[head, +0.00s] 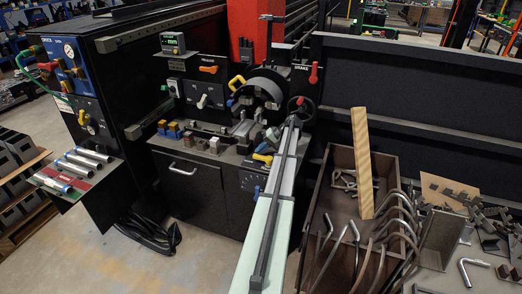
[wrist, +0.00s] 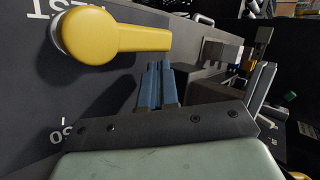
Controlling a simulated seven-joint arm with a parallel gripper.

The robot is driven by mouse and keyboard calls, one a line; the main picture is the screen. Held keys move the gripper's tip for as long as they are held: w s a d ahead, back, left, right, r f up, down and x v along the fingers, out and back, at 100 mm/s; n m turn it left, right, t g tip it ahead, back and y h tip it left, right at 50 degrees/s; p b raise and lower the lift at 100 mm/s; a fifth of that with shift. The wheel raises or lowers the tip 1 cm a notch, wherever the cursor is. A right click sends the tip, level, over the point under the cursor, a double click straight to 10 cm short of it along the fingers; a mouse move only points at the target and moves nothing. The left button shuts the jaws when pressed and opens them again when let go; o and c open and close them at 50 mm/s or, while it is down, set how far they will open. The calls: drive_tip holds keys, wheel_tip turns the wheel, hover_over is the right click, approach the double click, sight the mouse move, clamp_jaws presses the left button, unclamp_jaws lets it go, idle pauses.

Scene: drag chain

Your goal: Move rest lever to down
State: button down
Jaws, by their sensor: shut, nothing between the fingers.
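The rest lever (wrist: 120,38) is a yellow handle at the upper left of the wrist view. Its round hub is at the left and its arm reaches right, roughly level, with upside-down lettering beside it. In the head view I take it to be the small yellow handle (head: 262,157) on the dark machine front. My gripper (wrist: 158,66) shows two blue fingers, shut together and empty. Their tips are just below the lever's arm in the wrist picture, with a thin gap; depth is unclear. I cannot make out the gripper clearly in the head view.
The dark panel (wrist: 30,90) runs close along the left of the wrist view. Several blocks (wrist: 235,50) sit at its right, and also left of the lever in the head view. A brown bin (head: 340,215) with bent rods stands at the right.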

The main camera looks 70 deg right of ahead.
drive_tip(key=v, duration=1.4)
drive_tip(key=shift+f, duration=0.15)
